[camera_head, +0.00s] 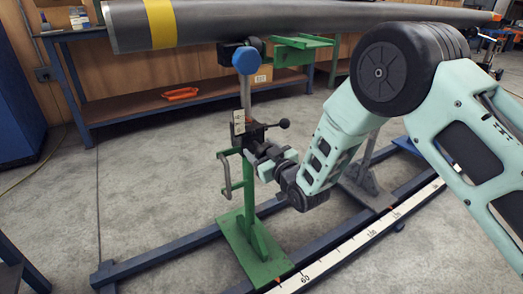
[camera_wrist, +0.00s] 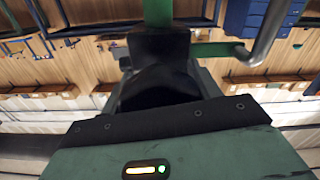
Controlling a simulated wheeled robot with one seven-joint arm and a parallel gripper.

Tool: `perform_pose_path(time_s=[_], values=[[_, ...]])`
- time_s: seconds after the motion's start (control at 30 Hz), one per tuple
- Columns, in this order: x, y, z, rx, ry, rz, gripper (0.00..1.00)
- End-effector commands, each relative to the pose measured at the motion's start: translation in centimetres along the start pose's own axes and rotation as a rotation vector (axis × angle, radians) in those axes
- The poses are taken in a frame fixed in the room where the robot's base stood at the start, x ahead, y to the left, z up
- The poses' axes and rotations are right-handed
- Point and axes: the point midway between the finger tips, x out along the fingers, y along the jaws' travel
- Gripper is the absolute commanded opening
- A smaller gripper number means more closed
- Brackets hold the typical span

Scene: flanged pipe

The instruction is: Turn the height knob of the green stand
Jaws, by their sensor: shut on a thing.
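The green stand (camera_head: 249,190) stands upright with its base plate on the floor. A grey post with a blue roller (camera_head: 246,60) rises from it under the pipe. A dark clamp block with a black ball-ended lever (camera_head: 284,123) sits at the top of the green post. My gripper (camera_head: 258,150) reaches in from the right just below that block and is shut on the height knob, which its jaws mostly hide. In the wrist view a dark mass (camera_wrist: 160,50) fills the space before my gripper, with the green post (camera_wrist: 157,12) behind it.
A large grey pipe (camera_head: 270,22) with a yellow band lies overhead across the stand. A grey crank handle (camera_head: 226,177) hangs left of the post. Blue floor rails and a white scale (camera_head: 350,240) run below. A workbench (camera_head: 140,108) stands behind; the floor at left is open.

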Motion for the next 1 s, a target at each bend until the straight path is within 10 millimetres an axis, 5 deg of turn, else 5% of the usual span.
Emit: perform_pose_path(time_s=[0.37, 1.0], values=[[-0.03, 0.10, 0.06, 0.153, -0.001, 0.003, 0.39], [-0.05, 0.03, 0.06, 0.746, -0.001, 0.003, 0.39]])
